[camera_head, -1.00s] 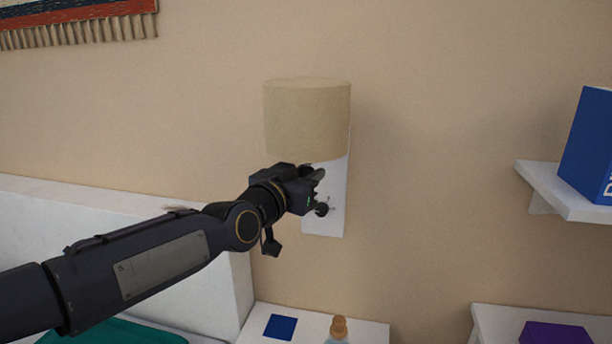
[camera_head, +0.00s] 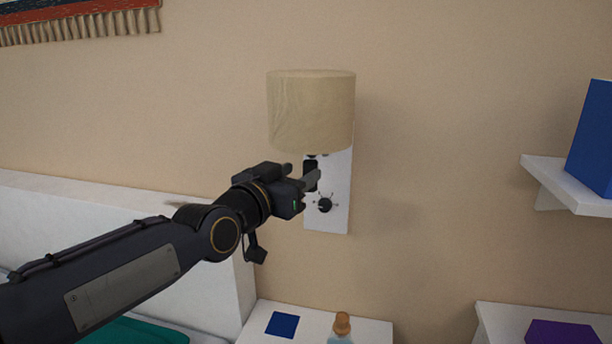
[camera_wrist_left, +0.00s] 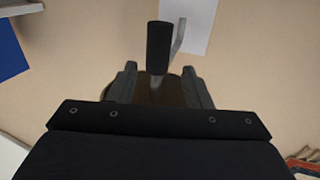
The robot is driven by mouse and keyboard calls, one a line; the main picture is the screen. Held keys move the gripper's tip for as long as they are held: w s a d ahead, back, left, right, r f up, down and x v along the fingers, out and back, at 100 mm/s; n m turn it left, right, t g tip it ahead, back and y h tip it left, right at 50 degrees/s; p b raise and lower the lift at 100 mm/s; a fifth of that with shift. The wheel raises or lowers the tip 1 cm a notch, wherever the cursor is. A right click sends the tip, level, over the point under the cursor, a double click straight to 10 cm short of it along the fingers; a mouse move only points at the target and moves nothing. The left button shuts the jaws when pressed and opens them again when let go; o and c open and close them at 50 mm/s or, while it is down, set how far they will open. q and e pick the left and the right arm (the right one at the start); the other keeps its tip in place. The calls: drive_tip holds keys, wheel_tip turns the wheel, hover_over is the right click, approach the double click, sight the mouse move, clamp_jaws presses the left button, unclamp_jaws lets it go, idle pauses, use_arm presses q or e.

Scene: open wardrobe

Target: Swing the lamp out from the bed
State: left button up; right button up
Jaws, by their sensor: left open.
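The wall lamp has a beige drum shade (camera_head: 310,112) above a white wall plate (camera_head: 340,190) with a dark round knob (camera_head: 325,205). A black upright grip (camera_head: 311,160) shows below the shade, partly hidden by my fingers. My left gripper (camera_head: 303,174) is open just below the shade, in front of the plate. In the left wrist view, the black grip (camera_wrist_left: 160,47) and a grey bracket (camera_wrist_left: 179,36) stand just beyond the gap between my open fingers (camera_wrist_left: 162,78). I cannot tell whether they touch. My right gripper is not in view.
A white shelf (camera_head: 550,171) with a blue box (camera_head: 592,140) is at the right. Below stand a white bedside top (camera_head: 262,340) with a blue square (camera_head: 282,324) and a bottle (camera_head: 342,328). A white headboard (camera_head: 90,205) is at the left; a fringed hanging (camera_head: 80,20) is above it.

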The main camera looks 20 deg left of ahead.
use_arm(q)
drive_tip(key=v, duration=0.3)
drive_tip(key=shift+s+a, duration=0.1)
drive_tip(key=shift+s, duration=0.05)
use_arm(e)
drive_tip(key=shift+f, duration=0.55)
use_arm(q)
drive_tip(key=shift+f, duration=0.15)
drive_tip(key=s+a+f+n+g+y, duration=0.15)
drive_tip(key=s+f+n+g, duration=0.65)
drive_tip(key=s+f, duration=1.85)
wheel_tip(320, 180, up, 10)
drive_tip(key=m+g+p, duration=0.3)
drive_tip(key=p, duration=0.8)
drive_tip(key=shift+w+a+g+p, duration=0.25)
drive_tip(key=shift+w+g+p, duration=0.15)
drive_tip(key=shift+w, duration=0.1)
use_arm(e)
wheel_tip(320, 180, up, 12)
use_arm(q)
drive_tip(key=shift+f, duration=0.1)
